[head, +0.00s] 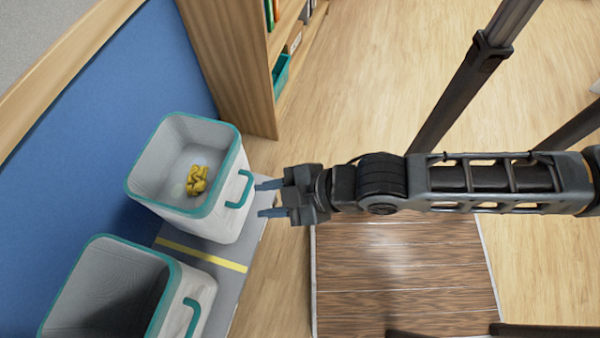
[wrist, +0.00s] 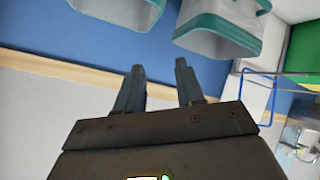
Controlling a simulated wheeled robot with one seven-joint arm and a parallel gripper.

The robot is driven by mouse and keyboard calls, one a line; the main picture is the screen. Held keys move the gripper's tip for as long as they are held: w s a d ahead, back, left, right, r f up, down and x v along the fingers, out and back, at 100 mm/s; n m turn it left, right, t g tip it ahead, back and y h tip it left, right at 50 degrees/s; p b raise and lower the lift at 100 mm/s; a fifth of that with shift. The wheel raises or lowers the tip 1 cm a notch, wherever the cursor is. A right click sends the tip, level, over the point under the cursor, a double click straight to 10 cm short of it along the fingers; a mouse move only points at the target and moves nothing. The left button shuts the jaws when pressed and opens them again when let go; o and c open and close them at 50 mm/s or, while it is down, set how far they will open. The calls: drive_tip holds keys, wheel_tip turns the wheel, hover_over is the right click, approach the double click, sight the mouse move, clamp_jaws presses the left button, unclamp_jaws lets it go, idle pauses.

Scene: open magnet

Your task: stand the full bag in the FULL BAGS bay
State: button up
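A white bag with a teal rim and teal side handle (head: 238,190) stands upright on a grey strip. A crumpled yellow item (head: 197,180) and a pale round item lie inside this upper bag (head: 212,222). A second similar bag (head: 196,284) stands lower left; its visible inside is dark and looks empty. My gripper (head: 264,199) is open and empty, its fingertips just right of the upper bag's handle. In the wrist view my gripper (wrist: 160,75) has nothing between its fingers, and two bags show at the top. No FULL BAGS lettering is readable.
The grey strip (head: 205,250) carries a yellow line (head: 200,253) between the bags. A blue panel (head: 140,75) with wooden trim stands behind them. A wooden shelf (head: 232,70) rises beyond the upper bag. A dark plank platform (head: 400,285) lies below my arm; the wooden floor (head: 370,80) is open.

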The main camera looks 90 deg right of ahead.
drive_tip(key=s+a+r+m+t, duration=0.1)
drive_tip(key=s+r+m+t, duration=0.1)
drive_tip(key=r, duration=0.4)
drive_tip(key=s+a+r+m+t+y, duration=0.1)
drive_tip(key=s+r+m+t, duration=0.1)
drive_tip(key=r, duration=0.5)
drive_tip(key=shift+s+a+r+y, duration=0.3)
drive_tip(key=shift+s+a, duration=0.05)
drive_tip(key=shift+s, duration=0.3)
